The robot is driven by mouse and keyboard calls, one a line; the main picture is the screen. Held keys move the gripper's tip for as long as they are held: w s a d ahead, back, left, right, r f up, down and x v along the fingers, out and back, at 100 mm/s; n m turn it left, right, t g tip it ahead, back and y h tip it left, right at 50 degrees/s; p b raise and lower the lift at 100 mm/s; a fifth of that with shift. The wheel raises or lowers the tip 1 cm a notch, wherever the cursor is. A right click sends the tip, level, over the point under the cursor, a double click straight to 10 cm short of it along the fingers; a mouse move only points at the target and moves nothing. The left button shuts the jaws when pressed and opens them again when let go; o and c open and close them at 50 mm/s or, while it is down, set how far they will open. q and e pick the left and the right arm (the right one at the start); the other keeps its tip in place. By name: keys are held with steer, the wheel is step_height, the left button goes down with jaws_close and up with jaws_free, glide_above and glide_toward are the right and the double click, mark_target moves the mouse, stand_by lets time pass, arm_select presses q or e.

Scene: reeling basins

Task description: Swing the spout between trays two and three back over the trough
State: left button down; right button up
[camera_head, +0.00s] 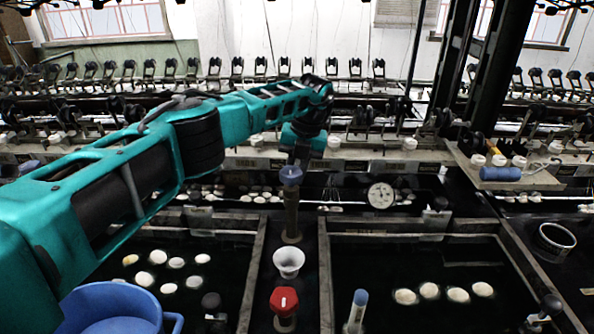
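A brown upright pipe (291,215) with a blue cap (291,175) stands on the divider between two dark water trays. It looks like the spout; I cannot make out which way its outlet points. A white cup (289,262) and a red knob (284,300) are in front of it on the same divider. The left tray (255,275) and the right tray (326,285) hold pale cocoons. My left arm reaches in from the left, and its gripper (300,154) is just above and behind the blue cap. Its fingers are mostly hidden, and contact is unclear. My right gripper is out of view.
A blue basin (110,296) is at the lower left. A round gauge (381,195) stands behind the right tray. A shelf (540,178) with a blue roll (500,174) and a dark post (490,70) are at the right. A blue-topped handle (359,303) rises in front.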

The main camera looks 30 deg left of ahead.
arm_select(q)
steer(key=shift+r, duration=0.1)
stand_by(0.3)
steer(key=c, duration=1.1)
jaws_free()
steer(key=shift+o, duration=0.2)
step_height(320, 180, up, 13)
steer(key=w+d, duration=0.1)
steer(key=d, duration=0.1)
steer(key=shift+f+p, duration=0.2)
steer(key=shift+p, duration=0.15)
steer(key=shift+d, duration=0.1)
